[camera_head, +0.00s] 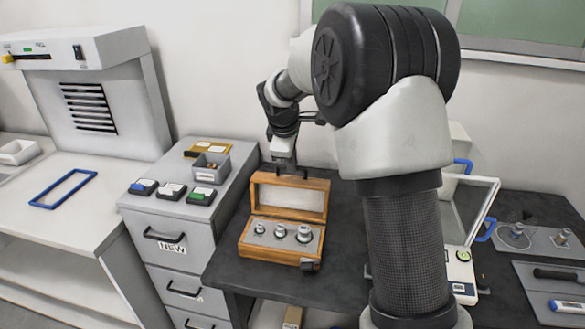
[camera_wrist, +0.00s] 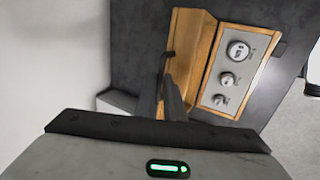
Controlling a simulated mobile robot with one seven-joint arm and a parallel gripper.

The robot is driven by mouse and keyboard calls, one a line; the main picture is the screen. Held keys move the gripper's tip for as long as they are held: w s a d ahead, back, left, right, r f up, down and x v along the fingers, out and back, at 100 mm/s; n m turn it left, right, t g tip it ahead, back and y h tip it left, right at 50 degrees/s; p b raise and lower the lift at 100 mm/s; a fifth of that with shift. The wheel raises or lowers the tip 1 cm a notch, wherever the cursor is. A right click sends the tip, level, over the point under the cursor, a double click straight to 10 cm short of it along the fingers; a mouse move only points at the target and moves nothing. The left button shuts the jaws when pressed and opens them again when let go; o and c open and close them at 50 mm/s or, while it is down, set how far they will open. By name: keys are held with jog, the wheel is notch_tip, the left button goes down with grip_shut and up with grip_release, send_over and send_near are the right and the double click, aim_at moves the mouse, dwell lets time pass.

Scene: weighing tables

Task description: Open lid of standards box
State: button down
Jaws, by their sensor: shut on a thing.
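The wooden standards box (camera_head: 273,256) sits on the dark table near its front left part. Its lid (camera_head: 317,201) stands raised at the back, roughly upright, with its pale inner face showing. Three metal weights, one of them here (camera_head: 281,231), sit in the grey insert; they also show in the wrist view (camera_wrist: 238,50). My gripper (camera_head: 285,168) is at the lid's top edge, shut on the dark lid handle (camera_wrist: 167,62). The fingers partly hide the handle in the wrist view.
A grey drawer cabinet (camera_head: 150,213) with small colored-topped boxes and a grey bin (camera_head: 211,168) stands left of the table. A balance with a clear shield (camera_head: 474,211) stands at right, partly behind my arm. Bare table (camera_head: 330,285) lies in front of the box.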

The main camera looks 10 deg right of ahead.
jog(key=b, duration=0.1)
jog(key=s+t+b, duration=0.1)
jog(key=b, duration=0.1)
jog(key=shift+s+a+f, duration=0.2)
jog(key=shift+s+a, duration=0.1)
jog(key=shift+a, duration=0.1)
jog(key=s, duration=0.1)
jog(key=s+a+r+b, duration=0.1)
jog(key=shift+s+h, duration=0.3)
jog(key=c, duration=1.8)
grip_release()
jog(key=shift+f, duration=0.1)
jog(key=shift+c, duration=0.2)
jog(key=p+v, duration=0.2)
jog(key=v, duration=1.5)
jog(key=shift+s, duration=0.3)
